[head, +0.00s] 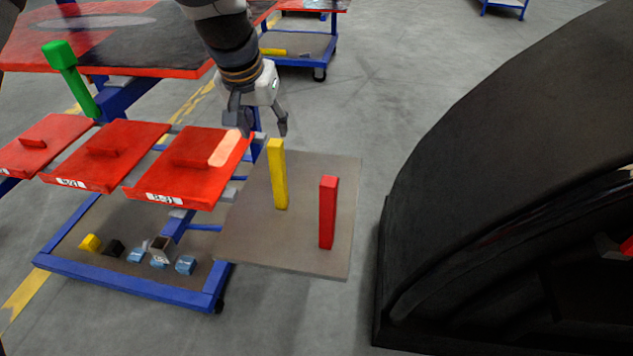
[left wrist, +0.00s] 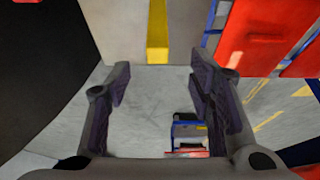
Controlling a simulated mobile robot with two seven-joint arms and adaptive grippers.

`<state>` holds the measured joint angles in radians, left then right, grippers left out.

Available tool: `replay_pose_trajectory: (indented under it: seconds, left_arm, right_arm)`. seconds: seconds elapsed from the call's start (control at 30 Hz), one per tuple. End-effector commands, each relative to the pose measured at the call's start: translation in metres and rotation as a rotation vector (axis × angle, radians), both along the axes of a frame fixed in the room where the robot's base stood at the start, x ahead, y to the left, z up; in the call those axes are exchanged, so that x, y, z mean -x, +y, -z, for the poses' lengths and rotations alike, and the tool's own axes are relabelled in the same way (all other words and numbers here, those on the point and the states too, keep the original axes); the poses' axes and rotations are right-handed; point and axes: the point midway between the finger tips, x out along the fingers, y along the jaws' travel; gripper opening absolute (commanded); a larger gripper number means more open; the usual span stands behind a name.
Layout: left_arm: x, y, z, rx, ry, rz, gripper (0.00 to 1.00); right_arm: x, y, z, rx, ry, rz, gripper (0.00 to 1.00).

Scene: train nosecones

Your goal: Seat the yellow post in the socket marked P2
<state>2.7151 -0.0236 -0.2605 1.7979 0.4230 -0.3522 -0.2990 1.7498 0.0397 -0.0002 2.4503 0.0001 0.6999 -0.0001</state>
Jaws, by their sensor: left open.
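The yellow post (head: 278,175) stands upright on a grey board (head: 300,252), left of a red post (head: 327,212). My left gripper (head: 261,128) is open and empty, just above and behind the yellow post's top in the head view. In the left wrist view, the yellow post (left wrist: 157,32) lies straight ahead, in line with the gap between the open fingers (left wrist: 160,82). It shows no contact with them. I cannot make out a socket marked P2. My right gripper is out of view.
Red trays (head: 108,172) with labels adjoin the board on the left, one carrying a salmon bar (head: 225,149). Small blocks lie on the lower shelf (head: 130,283). A large dark curved body (head: 480,180) rises at right, with bare floor between.

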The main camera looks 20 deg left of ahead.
Motion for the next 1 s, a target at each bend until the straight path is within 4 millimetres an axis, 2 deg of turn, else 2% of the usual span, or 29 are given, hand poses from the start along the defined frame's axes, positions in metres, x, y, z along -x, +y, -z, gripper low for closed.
replay_pose_trajectory:
  seconds: [0.07,0.23,0.43,0.63,0.9,0.93,1.0]
  left_arm:
    - [-0.005,0.001,0.005,0.005,0.000,-0.001,0.48]
    - [-0.018,0.004,0.047,0.006,0.011,-0.001,0.48]
    - [-0.030,0.006,0.070,0.004,0.004,0.000,0.48]
    - [-0.045,0.008,0.105,0.004,0.005,0.000,0.48]
    - [-0.049,0.009,0.108,0.004,-0.003,0.000,0.48]
    - [-0.049,0.009,0.108,0.004,-0.003,0.000,0.46]
    - [-0.049,0.008,0.107,0.004,-0.003,0.000,0.30]
  right_arm:
    - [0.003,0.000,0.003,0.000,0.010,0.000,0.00]
    - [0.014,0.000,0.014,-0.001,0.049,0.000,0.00]
    - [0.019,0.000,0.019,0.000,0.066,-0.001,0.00]
    - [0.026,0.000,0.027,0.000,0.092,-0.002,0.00]
    - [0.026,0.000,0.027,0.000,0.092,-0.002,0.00]
    - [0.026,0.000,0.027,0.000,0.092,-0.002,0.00]
    - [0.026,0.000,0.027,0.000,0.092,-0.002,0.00]
